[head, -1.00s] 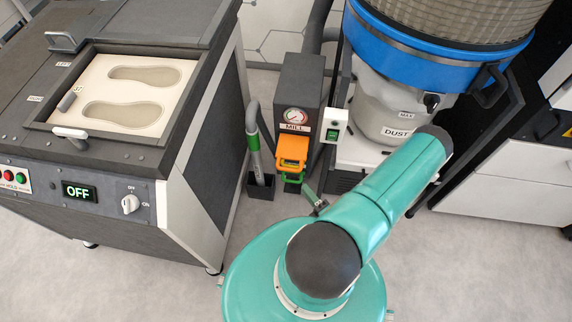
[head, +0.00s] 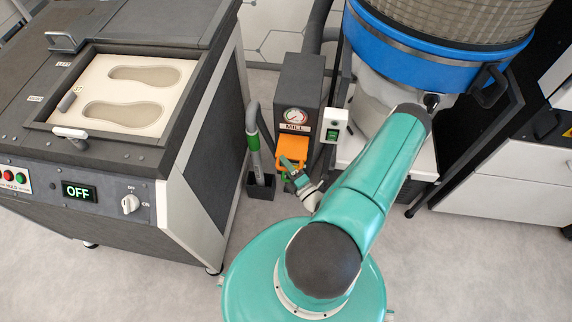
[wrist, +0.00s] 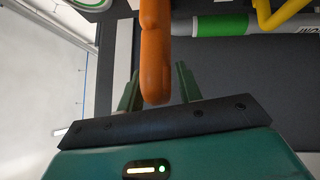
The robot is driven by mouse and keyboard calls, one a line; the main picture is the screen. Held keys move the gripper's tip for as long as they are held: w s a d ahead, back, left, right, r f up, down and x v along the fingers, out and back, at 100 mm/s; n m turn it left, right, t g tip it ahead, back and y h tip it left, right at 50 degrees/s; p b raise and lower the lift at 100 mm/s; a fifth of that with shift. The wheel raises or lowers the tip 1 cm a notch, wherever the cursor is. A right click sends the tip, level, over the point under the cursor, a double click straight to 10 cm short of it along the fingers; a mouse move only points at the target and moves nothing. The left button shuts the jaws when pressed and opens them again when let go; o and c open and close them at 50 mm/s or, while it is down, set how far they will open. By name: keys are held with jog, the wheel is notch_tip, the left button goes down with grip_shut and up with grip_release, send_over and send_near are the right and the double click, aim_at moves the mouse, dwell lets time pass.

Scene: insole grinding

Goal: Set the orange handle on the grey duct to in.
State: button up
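The orange handle (head: 291,146) is on the front of the dark grey duct (head: 300,78), below a round gauge and the MILL label. My gripper (head: 287,164) is just in front of and below the orange handle, covering its lower part. In the wrist view the orange handle (wrist: 156,50) hangs down between my two green fingers. My gripper (wrist: 158,92) is open, with a gap at the fingers on each side; I cannot tell whether they touch the handle. No in or out marking is readable.
A grey hose stands in a dark holder (head: 260,189) left of the duct. A white switch box (head: 334,126) is on its right. The blue-banded dust collector (head: 420,50) stands at right, the grinding machine (head: 210,120) at left.

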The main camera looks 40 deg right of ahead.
aim_at(289, 140)
grip_shut()
jog(key=w+d, duration=0.4)
jog(key=d, duration=0.1)
jog(key=w+d, duration=0.2)
jog(key=shift+d+r, duration=0.2)
jog(key=shift+d, duration=0.1)
grip_release()
jog(key=shift+f, duration=0.1)
jog(key=shift+s, duration=0.1)
jog(key=shift+s+f, duration=0.1)
jog(key=shift+s, duration=0.05)
jog(key=s, duration=0.4)
jog(key=s+a+f, duration=0.1)
jog(key=s, duration=0.8)
jog(key=shift+s+a+f, duration=0.15)
jog(key=shift+a+f, duration=0.15)
jog(key=shift+a, duration=0.05)
